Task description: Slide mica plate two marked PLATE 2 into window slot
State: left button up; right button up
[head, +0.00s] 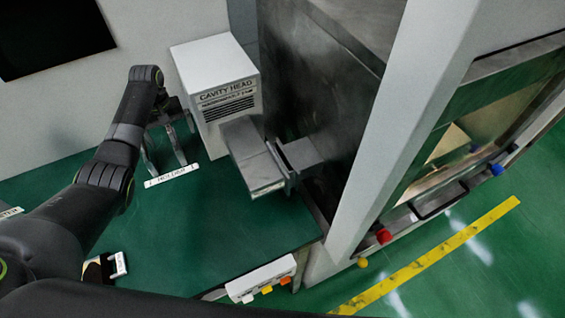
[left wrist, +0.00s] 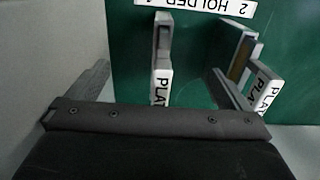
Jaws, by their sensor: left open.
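My left gripper (head: 169,122) is open above the plate holder, next to the white cavity head box (head: 216,85). In the left wrist view its two fingers (left wrist: 160,72) stand wide apart, with a grey upright (left wrist: 162,38) between them. A white tag (left wrist: 162,88) reading "PLA" sits on that upright; its number is hidden by the gripper body. Two more "PLA" tags (left wrist: 267,86) show at the right, beside the right finger, numbers also cut off. The holder label (head: 172,175) lies in front of the holder. I cannot clearly make out the window slot. My right gripper is not seen.
A grey block (head: 252,155) projects from the cavity head box towards a bracket on the dark cabinet (head: 325,90). The green bench top (head: 215,225) is clear in the middle. A small tagged item (head: 118,265) lies near my left arm. A switch box (head: 262,279) is at the front edge.

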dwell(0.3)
pick_arm(q)
grip_shut()
dwell(0.6)
jog(key=shift+r, duration=0.1)
jog(key=shift+r+p, duration=2.95)
jog(key=shift+p, duration=0.45)
jog(key=shift+p, duration=0.35)
